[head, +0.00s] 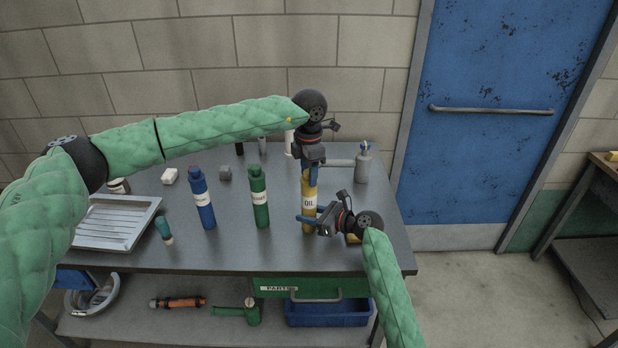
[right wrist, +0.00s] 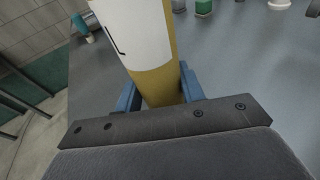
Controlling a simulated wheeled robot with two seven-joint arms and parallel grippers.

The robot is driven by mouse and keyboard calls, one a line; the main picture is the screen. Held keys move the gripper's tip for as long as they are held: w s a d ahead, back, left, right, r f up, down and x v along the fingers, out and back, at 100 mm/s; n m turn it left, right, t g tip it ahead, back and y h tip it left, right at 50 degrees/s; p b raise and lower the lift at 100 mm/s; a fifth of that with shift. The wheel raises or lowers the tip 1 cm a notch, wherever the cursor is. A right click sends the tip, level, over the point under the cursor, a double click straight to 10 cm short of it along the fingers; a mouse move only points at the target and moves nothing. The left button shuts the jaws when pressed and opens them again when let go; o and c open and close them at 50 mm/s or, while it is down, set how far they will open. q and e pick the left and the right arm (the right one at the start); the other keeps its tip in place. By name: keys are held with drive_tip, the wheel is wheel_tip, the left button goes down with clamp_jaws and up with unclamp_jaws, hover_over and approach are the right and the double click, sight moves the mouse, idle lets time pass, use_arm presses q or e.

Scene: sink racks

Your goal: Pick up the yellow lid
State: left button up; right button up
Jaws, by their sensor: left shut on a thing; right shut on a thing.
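A yellow bottle labelled OIL (head: 309,203) stands upright near the front of the workbench. My left gripper (head: 310,174) comes down from above and is shut at the bottle's top, on the yellow lid, which its blue fingers mostly hide. My right gripper (head: 309,220) comes from the right and is shut around the lower body of the bottle. In the right wrist view the bottle (right wrist: 160,60) stands between the two blue fingers, with its white label above them; its top is out of that view.
A green bottle (head: 259,198) and a blue bottle (head: 203,200) stand left of the oil bottle. A grey holder (head: 362,168) is behind right. A metal tray (head: 115,222) lies at the left. A yellow thing (head: 353,239) is partly hidden beside my right gripper.

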use_arm(q)
drive_tip(key=shift+r, duration=0.1)
wheel_tip(320, 180, up, 10)
drive_tip(key=shift+f, duration=0.1)
idle(0.6)
use_arm(e)
drive_tip(key=o, duration=1)
